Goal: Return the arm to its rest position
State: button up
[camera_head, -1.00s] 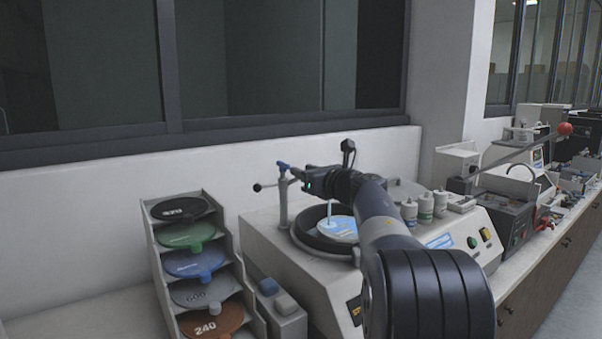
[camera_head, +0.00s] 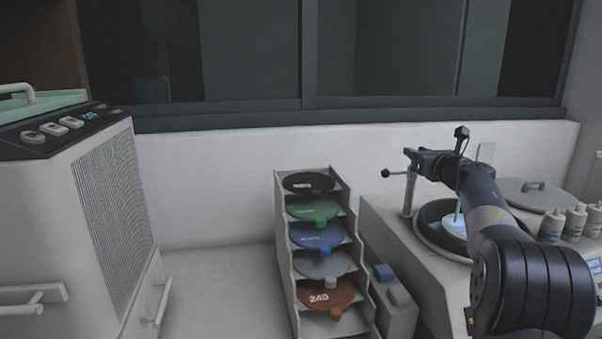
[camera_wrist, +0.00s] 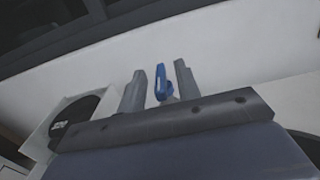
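My gripper (camera_head: 411,155) is at the top of the upright post (camera_head: 409,192) at the left of the grey polishing machine (camera_head: 385,235). In the wrist view my gripper's two fingers (camera_wrist: 160,88) stand apart. A blue handle (camera_wrist: 160,82) shows between them, with a visible gap on each side. I cannot tell its exact depth from the fingertips. Nothing is seen held. My arm reaches in from the lower right of the head view and hides part of the machine and its round basin (camera_head: 428,228).
A stepped rack (camera_head: 285,262) of coloured discs stands left of the machine, with a small grey box (camera_head: 398,312) between. A large white unit (camera_head: 75,215) is at far left. Several white bottles (camera_head: 575,222) and a round lid (camera_head: 535,193) are at right. A wall and window stand behind.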

jog(key=shift+x, duration=0.8)
jog(key=shift+s, duration=0.1)
